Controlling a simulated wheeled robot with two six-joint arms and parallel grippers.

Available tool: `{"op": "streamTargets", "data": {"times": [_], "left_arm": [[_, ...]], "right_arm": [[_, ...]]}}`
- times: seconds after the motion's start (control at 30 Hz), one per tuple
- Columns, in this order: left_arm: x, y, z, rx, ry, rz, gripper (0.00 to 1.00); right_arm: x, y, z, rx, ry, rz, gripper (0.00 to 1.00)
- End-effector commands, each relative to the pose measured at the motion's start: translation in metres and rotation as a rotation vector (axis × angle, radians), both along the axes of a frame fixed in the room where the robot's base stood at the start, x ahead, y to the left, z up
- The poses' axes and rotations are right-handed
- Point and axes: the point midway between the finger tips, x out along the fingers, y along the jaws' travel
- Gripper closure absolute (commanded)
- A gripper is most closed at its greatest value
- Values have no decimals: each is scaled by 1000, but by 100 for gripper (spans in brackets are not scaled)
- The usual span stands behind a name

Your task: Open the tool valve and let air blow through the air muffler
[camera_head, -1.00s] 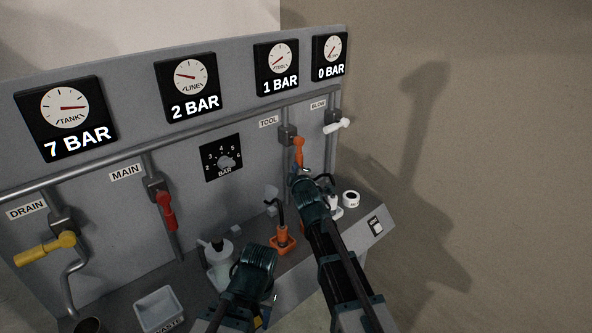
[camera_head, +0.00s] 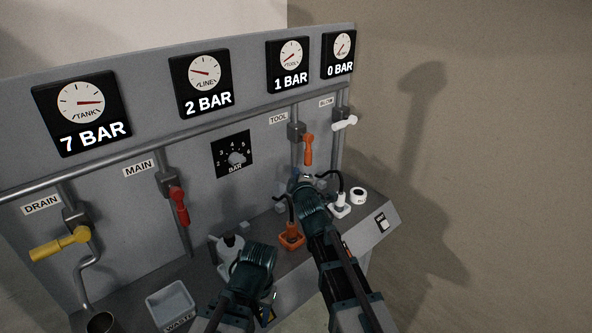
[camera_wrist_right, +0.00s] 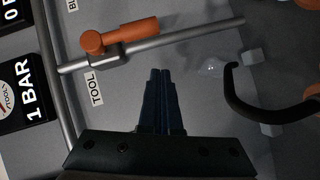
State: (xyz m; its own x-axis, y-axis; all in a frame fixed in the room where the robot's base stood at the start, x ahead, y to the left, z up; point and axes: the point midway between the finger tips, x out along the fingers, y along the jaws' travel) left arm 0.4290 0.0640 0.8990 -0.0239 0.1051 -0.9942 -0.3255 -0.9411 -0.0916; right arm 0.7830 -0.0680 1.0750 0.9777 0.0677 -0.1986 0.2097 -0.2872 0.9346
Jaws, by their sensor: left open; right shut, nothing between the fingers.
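The orange tool valve handle (camera_head: 308,150) hangs downward under the TOOL label. In the right wrist view the handle (camera_wrist_right: 130,33) lies along its grey pipe. My right gripper (camera_wrist_right: 162,72) is shut and empty, just beside and below this handle, apart from it. In the head view the right gripper (camera_head: 305,180) sits in front of the panel. My left gripper (camera_head: 252,258) is low at the front, its fingers mostly hidden behind its wrist. The tool gauge (camera_head: 288,60) reads 1 BAR. I cannot tell which piece is the air muffler.
Red main (camera_head: 180,207), yellow drain (camera_head: 60,243) and white blow (camera_head: 345,122) handles stick out from the panel. An orange-based stand (camera_head: 291,238) and a white-based stand (camera_head: 340,207) are near my right arm. A waste tray (camera_head: 170,303) is at front left.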

Motion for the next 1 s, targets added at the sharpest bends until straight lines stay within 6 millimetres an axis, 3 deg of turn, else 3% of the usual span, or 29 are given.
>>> {"op": "streamTargets", "data": {"times": [0.1,0.43,0.63,1.0], "left_arm": [[0,0,0,0,0,0,54],[0,0,0,0,0,0,54],[0,0,0,0,0,0,54],[0,0,0,0,0,0,54]], "right_arm": [[-24,-2,0,0,0,0,100],[-72,-3,0,0,0,0,100],[-82,-4,0,0,0,-1,100],[-83,-4,0,0,0,-1,100]]}}
